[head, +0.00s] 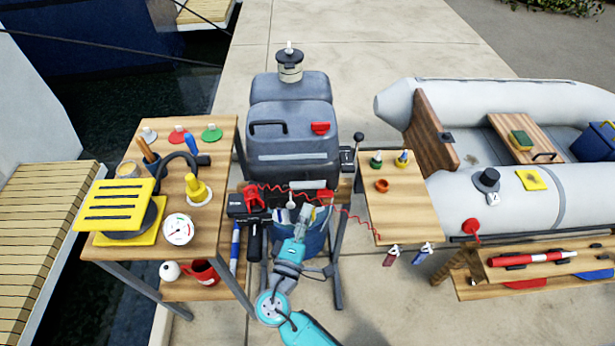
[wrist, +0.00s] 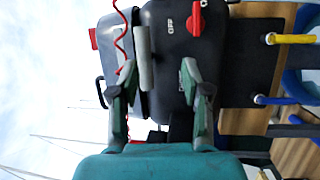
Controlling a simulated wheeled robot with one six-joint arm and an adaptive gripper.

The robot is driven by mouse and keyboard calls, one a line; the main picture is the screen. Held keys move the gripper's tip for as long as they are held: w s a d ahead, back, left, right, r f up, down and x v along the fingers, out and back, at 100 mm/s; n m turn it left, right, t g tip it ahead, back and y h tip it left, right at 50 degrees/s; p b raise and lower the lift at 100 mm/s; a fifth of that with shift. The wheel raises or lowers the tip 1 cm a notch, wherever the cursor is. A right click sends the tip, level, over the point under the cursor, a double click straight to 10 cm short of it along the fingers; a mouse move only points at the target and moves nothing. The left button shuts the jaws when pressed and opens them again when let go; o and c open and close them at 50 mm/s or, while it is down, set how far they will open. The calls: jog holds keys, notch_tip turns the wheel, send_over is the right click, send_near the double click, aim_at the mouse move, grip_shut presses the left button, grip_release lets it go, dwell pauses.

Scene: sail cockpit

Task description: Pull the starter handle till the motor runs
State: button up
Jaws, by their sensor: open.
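The outboard motor (head: 293,150) is dark grey and stands upright at the centre of the head view. A pale grey bar (head: 307,184), apparently the starter handle, sits low on its front. In the wrist view, which is turned sideways, the pale bar (wrist: 145,58) shows against the dark motor (wrist: 215,60). My gripper (head: 297,222) is below the bar in the head view. Its fingers are open and empty in the wrist view (wrist: 158,78). The bar shows between the fingertips, nearer the left one, and appears beyond them. I cannot tell how far off it is.
A red coiled cord (head: 345,211) hangs across the motor's front, close to the bar. A red knob (wrist: 194,18) by the word OFF is on the motor. A cluttered wooden table (head: 112,244) stands left, a smaller one (head: 405,205) right, and a blue bucket (head: 313,240) below.

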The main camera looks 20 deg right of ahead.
aim_at(310, 185)
jog(key=shift+h, duration=0.5)
jog(key=shift+w+d+r, duration=0.55)
jog(key=shift+w+d, duration=0.1)
jog(key=shift+w, duration=0.5)
jog(key=shift+w+d+r, duration=0.6)
jog(key=shift+w, duration=0.5)
jog(key=shift+w+d+r, duration=0.55)
jog(key=shift+w+d, duration=0.1)
jog(key=shift+w, duration=0.5)
jog(key=shift+c, duration=0.2)
grip_shut()
